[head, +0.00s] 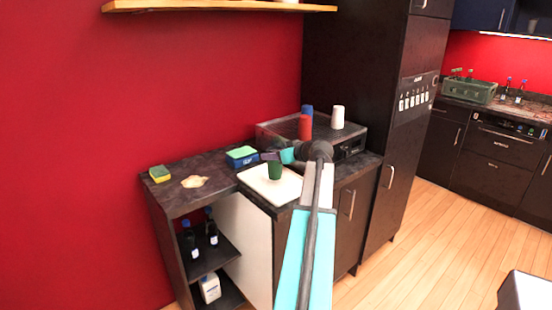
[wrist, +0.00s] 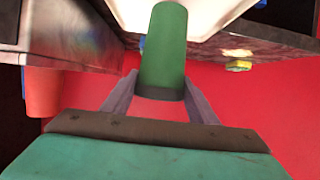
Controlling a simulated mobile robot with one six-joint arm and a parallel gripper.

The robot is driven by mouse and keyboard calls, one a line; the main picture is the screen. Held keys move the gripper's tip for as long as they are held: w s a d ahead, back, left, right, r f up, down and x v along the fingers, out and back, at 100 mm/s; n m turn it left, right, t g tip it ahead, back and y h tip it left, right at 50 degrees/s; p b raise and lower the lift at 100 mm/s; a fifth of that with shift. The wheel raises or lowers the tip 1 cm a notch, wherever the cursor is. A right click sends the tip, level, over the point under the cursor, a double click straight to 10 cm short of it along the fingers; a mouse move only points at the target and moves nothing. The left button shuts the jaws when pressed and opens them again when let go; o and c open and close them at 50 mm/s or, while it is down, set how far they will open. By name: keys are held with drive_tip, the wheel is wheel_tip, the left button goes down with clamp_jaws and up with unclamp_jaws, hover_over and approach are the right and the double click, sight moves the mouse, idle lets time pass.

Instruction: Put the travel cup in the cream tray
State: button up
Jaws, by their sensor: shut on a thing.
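The green travel cup (head: 274,171) is upright over the cream tray (head: 256,183) in the head view. My gripper (head: 275,160) is shut on it. In the wrist view the cup (wrist: 164,50) sits between the two grey fingers of my gripper (wrist: 160,88), and the white surface of the tray (wrist: 205,14) shows behind its far end. I cannot tell whether the cup's base touches the tray. My arm hides the tray's right side in the head view.
On the machine behind the tray stand a red cup (head: 304,127), a blue cup (head: 307,110) and a white cup (head: 338,117). A blue box with a green top (head: 242,156) is behind the tray. A yellow-green sponge (head: 159,173) lies at the counter's left end.

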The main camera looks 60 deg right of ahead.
drive_tip(key=shift+f, duration=1)
drive_tip(key=shift+f, duration=0.2)
drive_tip(key=o, duration=0.7)
drive_tip(key=shift+s+r, duration=0.1)
drive_tip(key=shift+r, duration=0.15)
drive_tip(key=shift+b+v, duration=0.85)
drive_tip(key=shift+v, duration=5.1)
